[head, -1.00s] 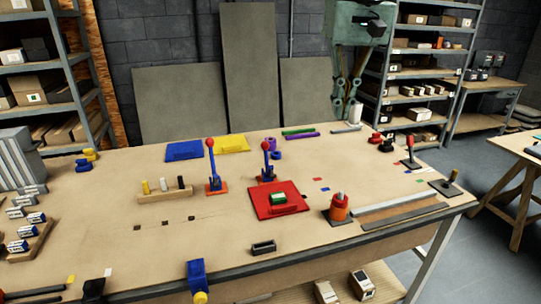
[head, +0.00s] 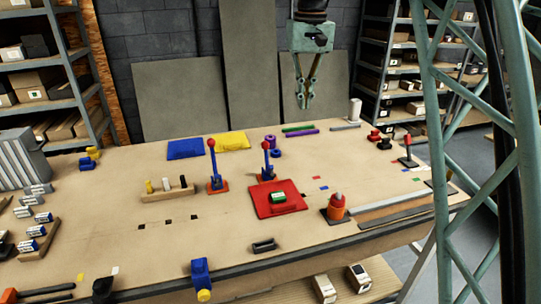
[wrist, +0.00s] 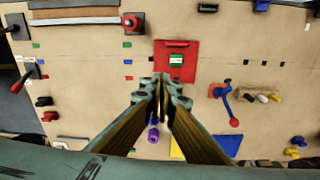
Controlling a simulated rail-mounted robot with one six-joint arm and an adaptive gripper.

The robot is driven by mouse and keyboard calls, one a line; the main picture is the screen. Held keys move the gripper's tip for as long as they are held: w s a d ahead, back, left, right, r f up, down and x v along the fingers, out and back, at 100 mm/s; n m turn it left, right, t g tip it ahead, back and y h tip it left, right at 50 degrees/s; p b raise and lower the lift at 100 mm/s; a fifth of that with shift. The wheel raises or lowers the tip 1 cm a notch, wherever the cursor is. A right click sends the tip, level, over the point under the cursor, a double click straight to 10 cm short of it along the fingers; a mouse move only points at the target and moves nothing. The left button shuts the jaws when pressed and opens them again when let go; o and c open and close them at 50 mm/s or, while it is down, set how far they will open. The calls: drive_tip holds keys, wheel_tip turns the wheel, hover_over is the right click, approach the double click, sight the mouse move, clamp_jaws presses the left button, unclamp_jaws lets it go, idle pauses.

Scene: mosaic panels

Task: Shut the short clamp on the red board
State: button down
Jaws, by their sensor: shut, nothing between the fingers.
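The red board (head: 262,209) lies on the bench with a green block (head: 278,198) on it. The board also shows in the wrist view (wrist: 188,73). A clamp (head: 267,170) with a blue lever and red knob stands at the board's back edge, its lever upright. In the wrist view this clamp is mostly hidden behind my fingers. A second blue clamp (head: 216,182) on an orange base stands to the left, lever upright. My gripper (head: 304,103) is shut and empty, pointing down, high over the bench's far side, behind and right of the red board's clamp.
A wooden block with several pegs (head: 167,194) stands left of the second clamp. An orange-red post (head: 337,207) stands right of the board. Purple rings (head: 271,141) lie behind the clamp.

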drive_tip(key=w+a+f+p, duration=0.4)
drive_tip(key=w+a+f, duration=0.3)
drive_tip(key=w, duration=0.4)
drive_tip(key=n+g+p, duration=0.1)
drive_tip(key=g+p, duration=0.1)
drive_tip(key=p, duration=0.1)
hover_over(267, 161)
wheel_tip(267, 161, down, 10)
drive_tip(key=shift+d+f, duration=0.2)
drive_tip(key=shift+f, duration=0.05)
drive_tip(key=shift+f, duration=0.15)
drive_tip(key=f, duration=0.3)
drive_tip(key=s+f+p, duration=0.1)
drive_tip(key=f, duration=0.3)
drive_tip(key=s+d+f, duration=0.1)
drive_tip(key=f, duration=0.2)
drive_tip(key=shift+s+f+p, duration=0.2)
drive_tip(key=shift+f+p, duration=0.1)
drive_tip(key=shift+f, duration=0.05)
drive_tip(key=shift+s+d+f, duration=0.15)
drive_tip(key=shift+s+f, duration=0.5)
drive_tip(key=shift+f, duration=0.1)
